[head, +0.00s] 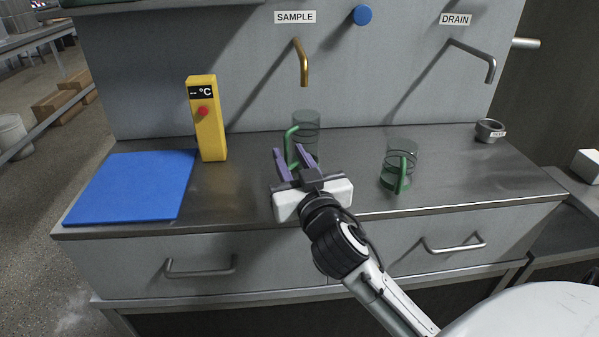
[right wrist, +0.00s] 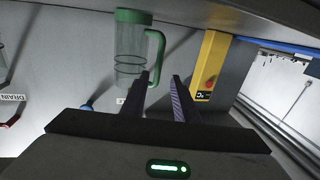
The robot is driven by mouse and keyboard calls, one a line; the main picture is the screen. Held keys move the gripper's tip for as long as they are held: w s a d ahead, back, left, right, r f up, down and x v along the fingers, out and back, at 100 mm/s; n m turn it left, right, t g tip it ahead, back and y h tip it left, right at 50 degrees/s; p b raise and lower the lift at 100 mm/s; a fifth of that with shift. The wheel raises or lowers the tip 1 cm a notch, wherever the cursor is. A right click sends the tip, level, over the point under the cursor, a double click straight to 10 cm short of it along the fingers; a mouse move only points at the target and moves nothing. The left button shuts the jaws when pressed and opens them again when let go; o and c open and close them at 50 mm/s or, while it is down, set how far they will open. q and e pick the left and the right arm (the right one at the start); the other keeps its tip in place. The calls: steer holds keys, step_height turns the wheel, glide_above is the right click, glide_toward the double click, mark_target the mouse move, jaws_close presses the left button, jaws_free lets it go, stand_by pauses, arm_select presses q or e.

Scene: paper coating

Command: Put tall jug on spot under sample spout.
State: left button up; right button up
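A clear jug with a green handle (head: 306,122) stands on the steel counter below the brass sample spout (head: 303,68); it looks like the tall jug, and my gripper hides its lower part. In the right wrist view the jug (right wrist: 130,55) appears upside down, its green base at the top. My right gripper (head: 294,155) is open at its handle. In the right wrist view the handle lies in line with the gap between the fingertips (right wrist: 160,77); contact cannot be told. The spot under the spout is not visible. My left gripper is out of view.
A second, wider-looking green-handled jug (head: 403,153) stands to the right. A yellow thermometer block (head: 207,125) and a blue mat (head: 130,187) are at left. A small grey cup (head: 489,131) is at far right, near the drain spout (head: 480,53). The wall stands close behind.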

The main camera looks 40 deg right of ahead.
steer(key=v, duration=0.7)
steer(key=shift+r, duration=0.1)
stand_by(1.1)
